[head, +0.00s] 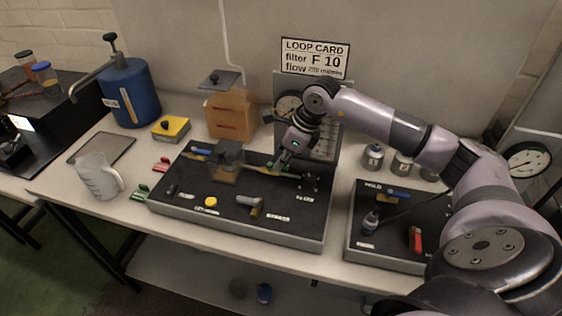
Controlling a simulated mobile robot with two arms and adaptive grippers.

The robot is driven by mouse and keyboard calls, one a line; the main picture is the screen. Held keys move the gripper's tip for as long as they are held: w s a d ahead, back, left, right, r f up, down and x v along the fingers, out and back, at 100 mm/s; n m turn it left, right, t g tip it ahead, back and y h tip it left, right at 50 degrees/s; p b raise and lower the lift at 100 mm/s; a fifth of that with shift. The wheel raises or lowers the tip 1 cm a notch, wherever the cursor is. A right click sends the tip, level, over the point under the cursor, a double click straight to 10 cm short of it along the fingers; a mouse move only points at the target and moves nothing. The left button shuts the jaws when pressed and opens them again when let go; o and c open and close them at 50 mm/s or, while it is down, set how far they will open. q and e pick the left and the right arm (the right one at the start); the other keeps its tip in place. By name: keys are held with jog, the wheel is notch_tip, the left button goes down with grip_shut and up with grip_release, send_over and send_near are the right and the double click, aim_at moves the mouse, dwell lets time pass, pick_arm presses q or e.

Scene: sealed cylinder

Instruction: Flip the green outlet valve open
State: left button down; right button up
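My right arm comes in from the right and reaches over the large dark board (225,203). My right gripper (281,164) points down at the board's back right part, close to a yellow-green tube or strip (262,170) and a small black fitting (310,183). A small green spot shows near the gripper, but I cannot tell whether it is the green outlet valve. The gripper's fingers are small and dark, so I cannot tell whether they are open or touching anything. My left gripper is not in view.
A clear box (227,160), a yellow knob (210,202) and a grey lever (249,201) sit on the board. An orange tank (231,114) and a gauge panel (327,145) stand behind. A second board (384,246) with a red handle (416,239) lies right. Green clips (140,192) lie left.

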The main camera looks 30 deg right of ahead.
jog(key=o, duration=0.5)
jog(key=v, duration=1.2)
jog(key=shift+f, duration=0.1)
